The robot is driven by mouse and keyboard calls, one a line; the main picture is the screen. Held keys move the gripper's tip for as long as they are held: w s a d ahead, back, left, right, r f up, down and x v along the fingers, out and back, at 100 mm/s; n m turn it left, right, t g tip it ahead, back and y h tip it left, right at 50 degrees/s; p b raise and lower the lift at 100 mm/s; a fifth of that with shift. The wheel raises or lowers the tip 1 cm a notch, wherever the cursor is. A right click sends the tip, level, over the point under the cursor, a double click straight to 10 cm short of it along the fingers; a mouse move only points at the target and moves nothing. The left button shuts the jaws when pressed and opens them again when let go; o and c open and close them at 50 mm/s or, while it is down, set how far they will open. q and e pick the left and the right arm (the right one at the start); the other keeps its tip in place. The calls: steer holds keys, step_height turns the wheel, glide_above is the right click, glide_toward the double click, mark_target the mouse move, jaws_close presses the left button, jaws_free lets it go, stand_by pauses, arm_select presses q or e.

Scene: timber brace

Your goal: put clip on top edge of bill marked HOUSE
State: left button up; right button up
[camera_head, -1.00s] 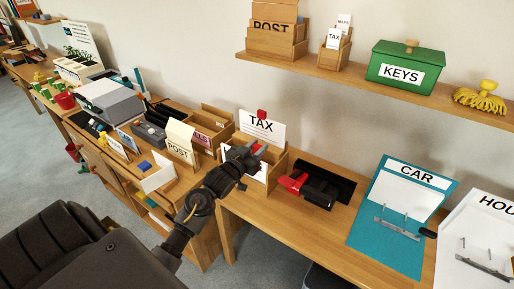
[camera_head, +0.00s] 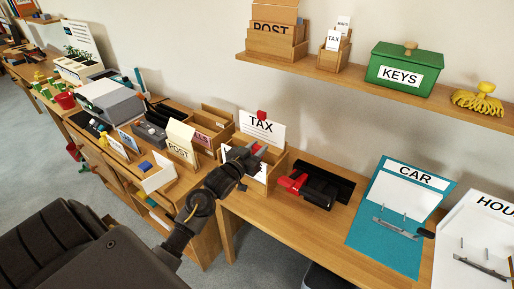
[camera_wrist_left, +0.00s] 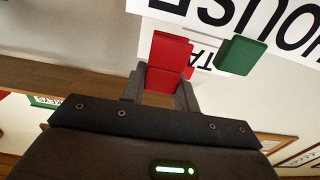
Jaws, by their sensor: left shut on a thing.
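My left gripper (camera_head: 252,156) is at the front of the wooden bill holder (camera_head: 277,170). It is shut on a red clip (camera_wrist_left: 170,55), which shows between the fingers in the left wrist view. The bill marked HOUSE (camera_wrist_left: 285,25) appears upside down there, just beyond the red clip, with a green clip (camera_wrist_left: 241,55) at its top edge. I cannot tell whether the red clip touches the bill. In the head view, the gripper partly hides the front bill. The TAX bill (camera_head: 262,127) stands behind, with another red clip (camera_head: 262,115) on its top edge.
A red and black tool (camera_head: 308,187) lies right of the holder. A shelf (camera_head: 350,82) with the green KEYS box (camera_head: 405,65) hangs above.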

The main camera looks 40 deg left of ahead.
arm_select(q)
steer(key=shift+p, duration=0.3)
stand_by(0.5)
steer(key=shift+f+b, duration=0.9)
steer(key=shift+f, duration=0.9)
stand_by(0.4)
steer(key=o, duration=1)
steer(key=shift+o, duration=0.5)
steer(key=o, duration=0.4)
steer(key=shift+r, duration=0.1)
